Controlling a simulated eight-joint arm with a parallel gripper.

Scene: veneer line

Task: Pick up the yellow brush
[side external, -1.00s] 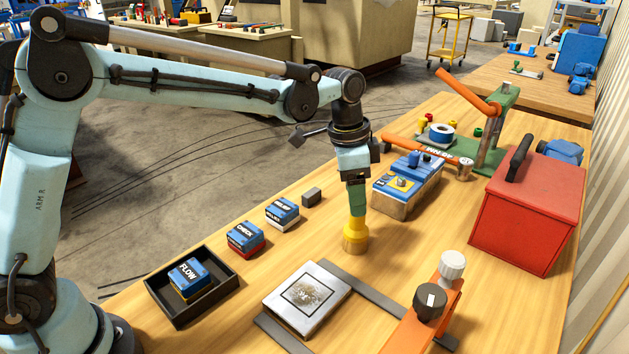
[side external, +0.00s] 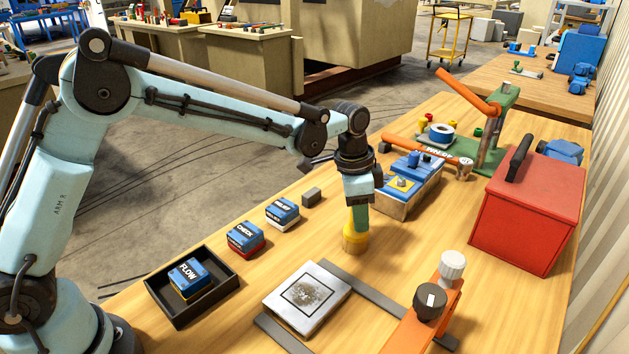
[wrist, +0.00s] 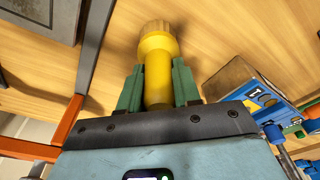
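The yellow brush (side external: 355,239) stands upright on the wooden bench, its wide end down. In the wrist view the brush (wrist: 158,62) shows its round handle and broad ribbed end. My gripper (side external: 359,220) points down over the brush, its green fingers around the handle just above the wide end. In the wrist view the fingers of my gripper (wrist: 159,72) lie on both sides of the handle, very close to it. I cannot tell whether they press on it. The handle's upper part is hidden by the gripper in the side view.
A metal plate (side external: 306,297) lies front left of the brush. A blue-topped box (side external: 409,186) stands close behind right. Small blue blocks (side external: 282,211) and a black tray (side external: 232,284) are to the left. An orange fixture (side external: 425,325) and red toolbox (side external: 528,215) are right.

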